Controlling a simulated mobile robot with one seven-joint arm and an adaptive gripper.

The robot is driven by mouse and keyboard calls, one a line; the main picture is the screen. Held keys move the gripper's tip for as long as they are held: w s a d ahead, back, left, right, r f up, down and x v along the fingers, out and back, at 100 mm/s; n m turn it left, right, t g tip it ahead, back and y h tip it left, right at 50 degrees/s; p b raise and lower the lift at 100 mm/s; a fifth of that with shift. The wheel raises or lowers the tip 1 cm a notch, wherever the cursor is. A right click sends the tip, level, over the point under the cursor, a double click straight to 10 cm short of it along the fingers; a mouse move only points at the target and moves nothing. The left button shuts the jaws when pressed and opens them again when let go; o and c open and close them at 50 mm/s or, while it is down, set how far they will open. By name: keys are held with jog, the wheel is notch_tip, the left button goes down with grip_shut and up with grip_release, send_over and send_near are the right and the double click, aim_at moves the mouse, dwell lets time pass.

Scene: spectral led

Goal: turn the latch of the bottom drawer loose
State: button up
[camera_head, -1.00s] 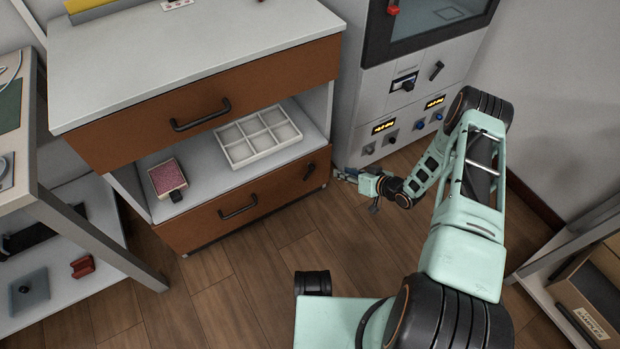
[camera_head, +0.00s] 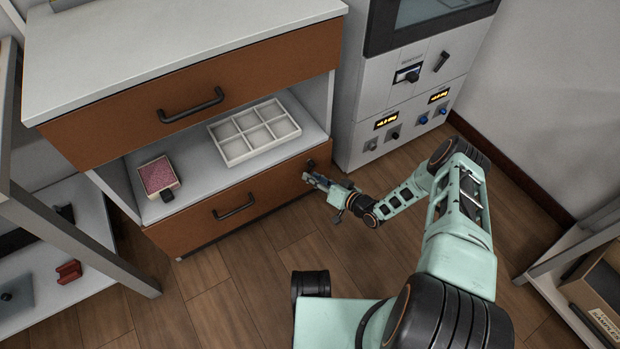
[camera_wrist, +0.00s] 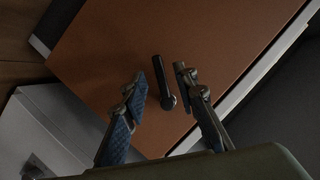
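The bottom drawer (camera_head: 262,200) has a brown front with a dark bar handle (camera_head: 234,208) and is closed. Its latch, a small dark lever (camera_wrist: 163,84), sits on the drawer front near its right end. The latch also shows in the head view (camera_head: 310,164), just above my gripper. My gripper (camera_head: 307,177) is in front of the drawer's right end. In the wrist view my gripper (camera_wrist: 168,70) is open, with one finger on each side of the latch. I see gaps between the lever and both fingers; I cannot tell how deep the fingers reach.
An open shelf above the drawer holds a white compartment tray (camera_head: 232,154) and a small box with pink content (camera_head: 157,176). The upper drawer (camera_head: 110,125) is closed. A grey instrument cabinet (camera_head: 350,125) with knobs stands close to the right.

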jog(key=shift+x, duration=1.05)
grip_shut()
